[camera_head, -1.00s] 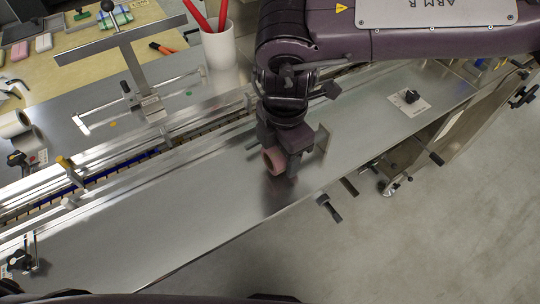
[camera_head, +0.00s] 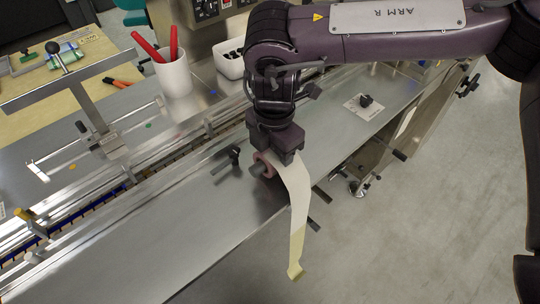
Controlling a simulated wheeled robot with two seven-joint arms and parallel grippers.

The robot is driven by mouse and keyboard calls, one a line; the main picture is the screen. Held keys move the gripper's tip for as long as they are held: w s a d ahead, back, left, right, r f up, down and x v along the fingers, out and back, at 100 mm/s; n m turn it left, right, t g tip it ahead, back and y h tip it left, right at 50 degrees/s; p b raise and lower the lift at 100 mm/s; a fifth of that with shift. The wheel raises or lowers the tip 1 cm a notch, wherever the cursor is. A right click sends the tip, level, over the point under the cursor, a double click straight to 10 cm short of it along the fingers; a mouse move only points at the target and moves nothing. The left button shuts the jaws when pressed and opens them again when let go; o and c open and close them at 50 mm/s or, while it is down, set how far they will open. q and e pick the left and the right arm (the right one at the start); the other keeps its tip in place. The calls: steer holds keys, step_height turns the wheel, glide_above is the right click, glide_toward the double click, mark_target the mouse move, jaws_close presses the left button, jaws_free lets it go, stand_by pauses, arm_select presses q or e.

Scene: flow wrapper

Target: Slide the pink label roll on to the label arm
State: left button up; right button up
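The pink label roll (camera_head: 264,164) is at my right gripper (camera_head: 280,157), above the near side of the steel machine bed. The gripper appears shut on the roll, though its fingertips are largely hidden. A cream strip (camera_head: 296,205) hangs from beside the roll and gripper, past the bed's front edge, with its yellowish end over the floor. A steel T-shaped bar on a post (camera_head: 86,96), with a black ball knob, stands at the left. I cannot tell whether it is the label arm. My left gripper is out of view.
A black lever knob (camera_head: 233,155) stands just left of the roll. A white cup with red-handled tools (camera_head: 174,78) and a white bin (camera_head: 230,66) stand behind. Rails (camera_head: 150,166) run along the bed. The bed is clear at the lower left.

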stand_by(0.3)
steer(key=o, duration=1.1)
step_height(320, 180, up, 7)
steer(key=shift+f, duration=0.1)
steer(key=shift+r, duration=0.5)
